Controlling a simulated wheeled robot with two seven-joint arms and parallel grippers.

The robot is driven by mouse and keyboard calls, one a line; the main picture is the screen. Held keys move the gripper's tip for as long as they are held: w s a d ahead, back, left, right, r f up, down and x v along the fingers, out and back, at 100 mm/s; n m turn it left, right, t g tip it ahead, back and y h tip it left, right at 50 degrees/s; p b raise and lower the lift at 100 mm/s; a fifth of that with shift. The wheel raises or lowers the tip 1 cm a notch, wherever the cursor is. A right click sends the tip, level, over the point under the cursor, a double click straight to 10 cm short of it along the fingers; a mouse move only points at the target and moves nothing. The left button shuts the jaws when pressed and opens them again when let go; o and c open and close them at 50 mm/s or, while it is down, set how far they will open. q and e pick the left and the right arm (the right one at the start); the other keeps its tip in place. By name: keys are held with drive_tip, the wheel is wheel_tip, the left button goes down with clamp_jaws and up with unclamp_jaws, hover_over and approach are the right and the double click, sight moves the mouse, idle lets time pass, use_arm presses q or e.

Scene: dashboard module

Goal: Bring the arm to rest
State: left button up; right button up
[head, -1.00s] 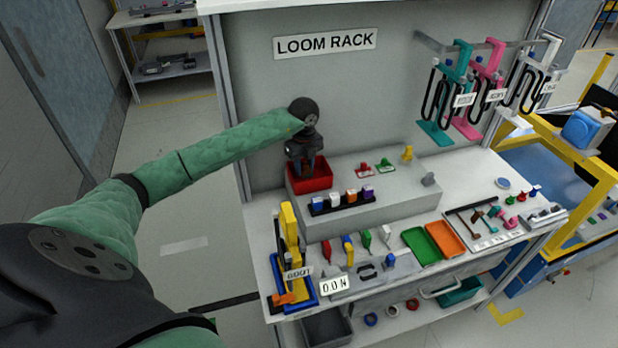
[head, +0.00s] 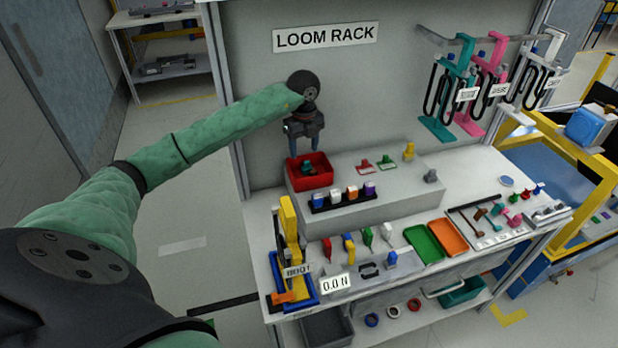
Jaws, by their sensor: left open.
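My left arm, in a green sleeve, reaches in from the left. My left gripper (head: 306,152) points down above the red bin (head: 298,181) on the raised grey block. Its two fingers are apart with nothing between them. A small teal part (head: 307,167) lies inside the red bin, below the fingertips. My right gripper is not in view.
A row of small coloured connectors (head: 343,196) stands in front of the bin. A yellow fixture (head: 290,228) rises at the bench's left end. Green (head: 422,244) and orange (head: 447,237) trays lie on the bench. Looms hang from the rack (head: 470,41) at upper right.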

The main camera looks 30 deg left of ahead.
use_arm(q)
drive_tip(key=shift+r, duration=0.9)
